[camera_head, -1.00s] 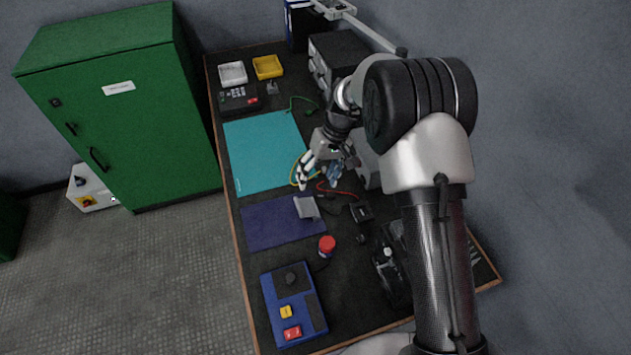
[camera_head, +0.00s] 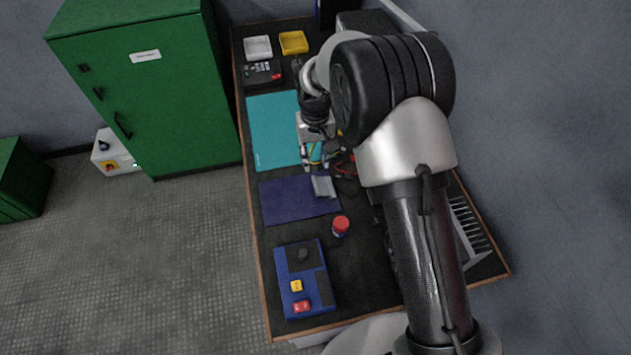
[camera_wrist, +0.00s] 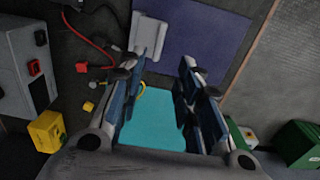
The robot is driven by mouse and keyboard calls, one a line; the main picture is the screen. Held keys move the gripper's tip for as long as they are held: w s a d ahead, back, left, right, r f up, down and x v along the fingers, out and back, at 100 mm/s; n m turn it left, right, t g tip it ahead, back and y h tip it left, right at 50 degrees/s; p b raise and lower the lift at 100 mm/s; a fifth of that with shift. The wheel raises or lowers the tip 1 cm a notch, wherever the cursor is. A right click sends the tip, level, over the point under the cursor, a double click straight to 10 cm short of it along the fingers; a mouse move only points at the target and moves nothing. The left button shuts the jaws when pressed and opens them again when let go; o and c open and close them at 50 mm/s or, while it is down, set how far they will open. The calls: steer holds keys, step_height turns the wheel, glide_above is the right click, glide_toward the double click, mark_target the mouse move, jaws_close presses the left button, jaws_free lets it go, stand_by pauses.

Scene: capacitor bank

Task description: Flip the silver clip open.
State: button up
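The silver-grey clip (camera_head: 323,187) lies at the upper right edge of the navy mat (camera_head: 283,205). In the wrist view the clip (camera_wrist: 146,34) shows as a pale plate just beyond the left finger, which partly covers its side. My gripper (camera_head: 314,158) is above the lower right part of the teal mat (camera_head: 270,115), a short way from the clip.
A red-capped jar (camera_head: 341,226) and a blue control box (camera_head: 304,282) stand nearer on the bench. Red cable (camera_wrist: 88,38), a yellow block (camera_wrist: 47,131) and a grey box (camera_wrist: 22,72) lie left in the wrist view. The navy mat is otherwise clear.

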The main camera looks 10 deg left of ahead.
mark_target(315, 184)
step_height(315, 184, down, 12)
steer(key=b, duration=0.3)
steer(key=shift+r, duration=0.2)
jaws_close()
